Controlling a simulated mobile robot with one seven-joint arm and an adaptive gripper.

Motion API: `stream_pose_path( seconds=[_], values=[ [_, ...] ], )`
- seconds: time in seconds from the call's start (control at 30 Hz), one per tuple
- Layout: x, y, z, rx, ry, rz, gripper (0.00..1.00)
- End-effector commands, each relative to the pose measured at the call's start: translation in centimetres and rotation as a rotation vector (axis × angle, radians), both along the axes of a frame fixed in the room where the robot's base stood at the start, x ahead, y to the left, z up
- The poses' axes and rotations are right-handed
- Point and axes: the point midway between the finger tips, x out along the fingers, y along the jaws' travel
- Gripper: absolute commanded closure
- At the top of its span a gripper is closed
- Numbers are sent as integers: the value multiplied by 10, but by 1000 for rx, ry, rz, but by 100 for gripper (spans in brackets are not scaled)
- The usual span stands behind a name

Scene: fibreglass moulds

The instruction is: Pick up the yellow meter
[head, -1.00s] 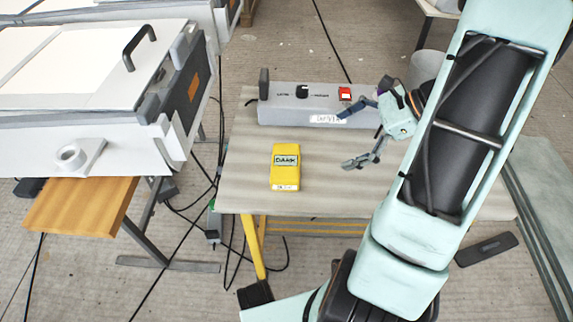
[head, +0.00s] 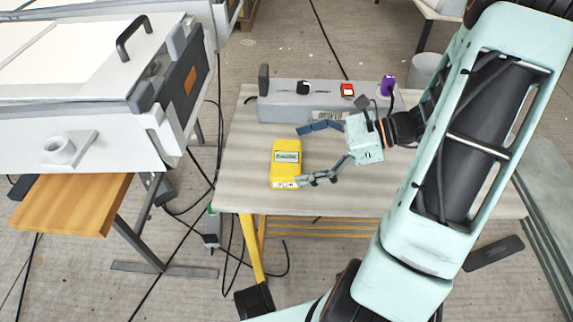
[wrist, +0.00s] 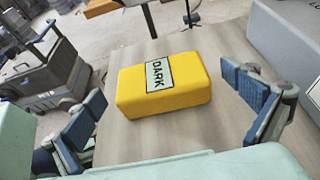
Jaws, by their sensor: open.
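The yellow meter (head: 285,170) lies flat on the small table (head: 240,187), left of its middle. It has a pale label with dark lettering. My gripper (head: 309,155) is open and empty, just right of the meter, its fingers pointing left toward it. In the wrist view the meter (wrist: 165,85) sits ahead, between and beyond the two spread blue-padded fingertips of my gripper (wrist: 168,100). Neither finger clearly touches it.
A grey control box (head: 285,108) with a black knob, a red switch (head: 347,90) and a purple part (head: 388,84) stands along the table's back. A large white mould unit (head: 75,140) is at left. Cables run over the floor. The table's front left is clear.

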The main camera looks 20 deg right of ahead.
Motion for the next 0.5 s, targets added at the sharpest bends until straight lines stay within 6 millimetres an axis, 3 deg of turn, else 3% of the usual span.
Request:
stream_pose_path(
  seconds=[0.07, 0.2, 0.43, 0.5],
  values=[
    [0, 12, -13, 0, 1, 4, 0],
    [6, 28, -17, 0, 0, 3, 0],
    [7, 29, -16, 0, 0, 1, 0],
    [7, 29, -16, 0, 0, 1, 8]
  ],
)
